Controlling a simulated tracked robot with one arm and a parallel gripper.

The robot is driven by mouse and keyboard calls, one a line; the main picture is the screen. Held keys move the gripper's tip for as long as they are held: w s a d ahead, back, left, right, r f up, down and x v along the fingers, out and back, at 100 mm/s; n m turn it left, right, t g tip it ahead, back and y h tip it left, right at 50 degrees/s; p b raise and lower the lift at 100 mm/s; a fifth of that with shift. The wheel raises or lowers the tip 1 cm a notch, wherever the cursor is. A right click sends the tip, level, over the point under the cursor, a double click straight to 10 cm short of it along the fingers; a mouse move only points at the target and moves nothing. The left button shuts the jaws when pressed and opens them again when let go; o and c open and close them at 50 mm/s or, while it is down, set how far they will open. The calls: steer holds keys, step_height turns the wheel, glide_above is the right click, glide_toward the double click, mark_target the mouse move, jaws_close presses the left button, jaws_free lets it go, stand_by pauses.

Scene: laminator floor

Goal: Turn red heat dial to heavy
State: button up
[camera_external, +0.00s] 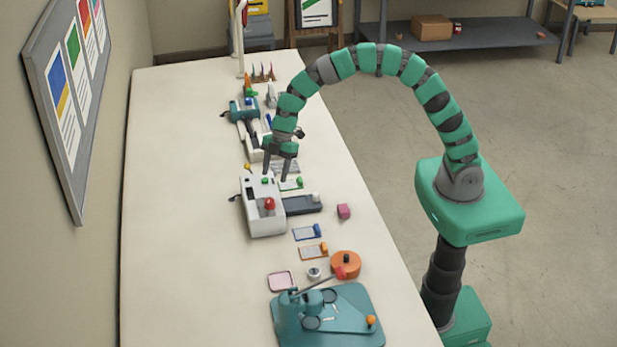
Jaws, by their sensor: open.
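The red heat dial (269,204) is on the top of a white box-shaped machine (262,228), near its front end. The dial's pointer and any heat markings are too small to read. A small green knob (265,181) is on the same machine, farther back. My gripper (276,177) is open and empty, with its fingers pointing down over or just behind the machine's far end, close to the green knob. It is farther back than the red dial and apart from it. I cannot tell whether a fingertip touches the machine.
A dark grey tray (302,205) juts from the machine's right side. Other devices stand behind. The table's left side is clear.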

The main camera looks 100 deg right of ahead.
mark_target(270, 200)
steer(key=p+x, duration=0.1)
steer(key=x, duration=0.8)
steer(key=shift+a+f, duration=0.1)
steer(key=shift+f, duration=0.1)
steer(key=c, duration=1)
